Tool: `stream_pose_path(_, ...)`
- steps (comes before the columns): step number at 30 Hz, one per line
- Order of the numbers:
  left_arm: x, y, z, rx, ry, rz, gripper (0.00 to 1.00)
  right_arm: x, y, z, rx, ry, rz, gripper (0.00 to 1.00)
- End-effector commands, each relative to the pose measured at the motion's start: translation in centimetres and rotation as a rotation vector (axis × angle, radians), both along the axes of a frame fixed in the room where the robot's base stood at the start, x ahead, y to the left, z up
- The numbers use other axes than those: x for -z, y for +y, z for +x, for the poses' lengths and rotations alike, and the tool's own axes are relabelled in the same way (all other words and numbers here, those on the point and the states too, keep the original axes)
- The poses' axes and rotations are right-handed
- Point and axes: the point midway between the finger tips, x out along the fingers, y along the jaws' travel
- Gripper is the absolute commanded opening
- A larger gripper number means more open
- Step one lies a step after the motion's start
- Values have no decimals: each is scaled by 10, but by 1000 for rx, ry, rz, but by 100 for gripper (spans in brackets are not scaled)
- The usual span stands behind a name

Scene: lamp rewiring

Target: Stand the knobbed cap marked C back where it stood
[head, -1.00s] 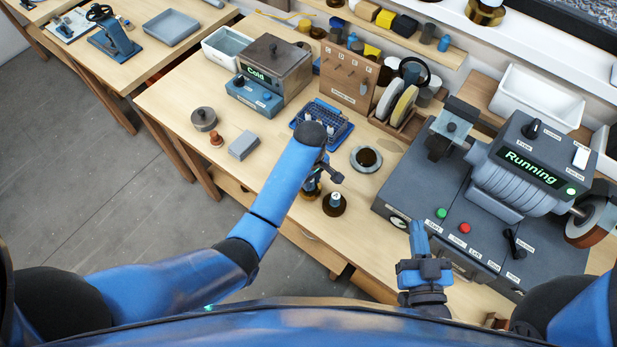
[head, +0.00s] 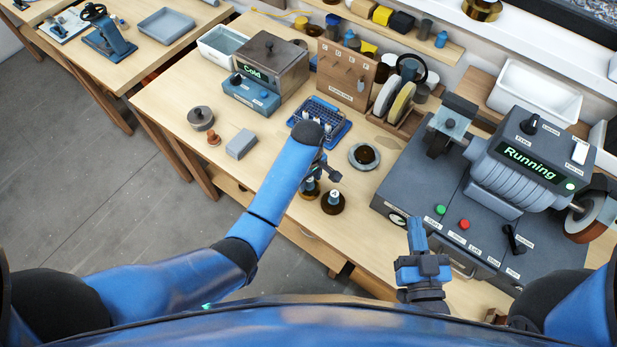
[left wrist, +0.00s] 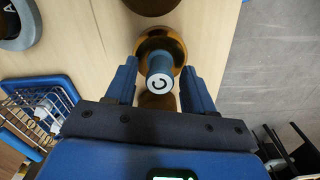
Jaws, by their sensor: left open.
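The cap marked C (left wrist: 159,75) has a blue knob with a white lettered top and an amber-brown round base. It stands on the wooden table between the two spread fingers of my left gripper (left wrist: 160,82), with a gap to each finger. In the head view, my left gripper (head: 326,172) is over the table's front part, and a blue knob (head: 310,188) shows below it, partly hidden by the arm. Another brown cap (head: 333,204) stands just right of it. My right gripper (head: 417,237) hangs near the dark machine's front; its finger gap is not visible.
A blue rack (head: 338,135) with pegs and a round grey dish (head: 365,156) lie behind the caps. Another brown round thing (left wrist: 158,101) sits partly hidden behind the gripper body. The dark machine (head: 452,215) reading Running fills the right.

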Motion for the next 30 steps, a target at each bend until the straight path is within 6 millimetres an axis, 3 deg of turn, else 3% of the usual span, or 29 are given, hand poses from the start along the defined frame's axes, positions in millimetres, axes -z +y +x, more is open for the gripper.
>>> stream_pose_path(8,-26,-1,1,0,-5,-3,53,7,0,0,0,0,0,0)
stream_pose_path(15,-73,0,2,0,-7,-3,53,20,0,0,0,0,0,0)
stream_pose_path(18,-97,0,1,0,-1,-1,53,-1,0,0,0,0,0,0)
stream_pose_path(21,-109,0,1,0,0,0,53,-10,0,0,0,-1,0,0)
stream_pose_path(30,-122,0,1,0,-3,-2,53,-23,0,0,0,0,0,0)
